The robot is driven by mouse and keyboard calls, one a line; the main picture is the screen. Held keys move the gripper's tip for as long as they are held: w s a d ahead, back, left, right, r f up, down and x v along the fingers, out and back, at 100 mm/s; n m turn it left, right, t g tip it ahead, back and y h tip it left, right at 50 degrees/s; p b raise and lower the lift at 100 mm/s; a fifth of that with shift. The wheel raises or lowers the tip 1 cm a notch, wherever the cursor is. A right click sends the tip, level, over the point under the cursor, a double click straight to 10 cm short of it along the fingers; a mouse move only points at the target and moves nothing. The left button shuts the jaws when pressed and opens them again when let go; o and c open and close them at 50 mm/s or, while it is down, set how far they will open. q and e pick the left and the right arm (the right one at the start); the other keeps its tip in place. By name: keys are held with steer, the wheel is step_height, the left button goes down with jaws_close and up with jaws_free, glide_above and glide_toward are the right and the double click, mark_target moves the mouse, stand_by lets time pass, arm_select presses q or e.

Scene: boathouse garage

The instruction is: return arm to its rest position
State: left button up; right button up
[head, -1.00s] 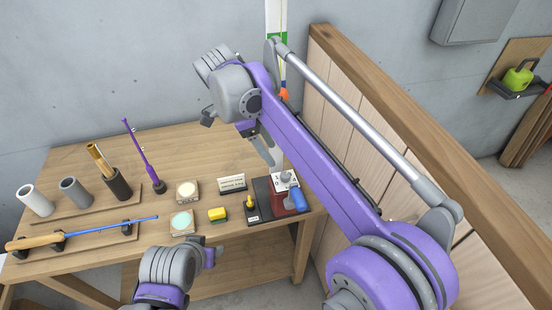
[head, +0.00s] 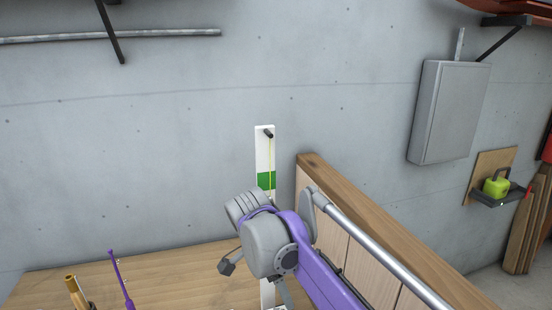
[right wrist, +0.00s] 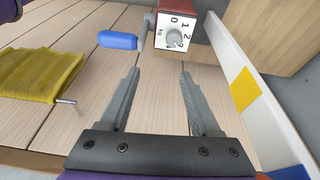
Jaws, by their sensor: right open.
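My right arm, purple and grey, reaches over the workbench from the lower right in the head view. Its gripper (head: 283,292) shows only in part at the bottom edge there. In the right wrist view the right gripper (right wrist: 160,88) is open, with two grey fingers apart and nothing between them. Beyond the fingertips is a red box with a white numbered dial face (right wrist: 176,32). A blue handle (right wrist: 118,40) is at its left. The fingers look apart from both. My left gripper is in neither current view.
The wooden workbench (head: 150,275) is mostly cut off below, with a purple rod (head: 121,278) standing on it. A tall white board (head: 264,150) stands behind my arm. A wood-capped partition (head: 375,225) is close on the right. A yellow cloth-like piece (right wrist: 38,75) lies left in the wrist view.

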steer(key=s+d+f+n+t+y, duration=0.3)
steer(key=s+d+f+n+t, duration=0.2)
steer(key=s+d+f+n, duration=0.9)
steer(key=s+d+f, duration=0.2)
steer(key=s+d, duration=0.1)
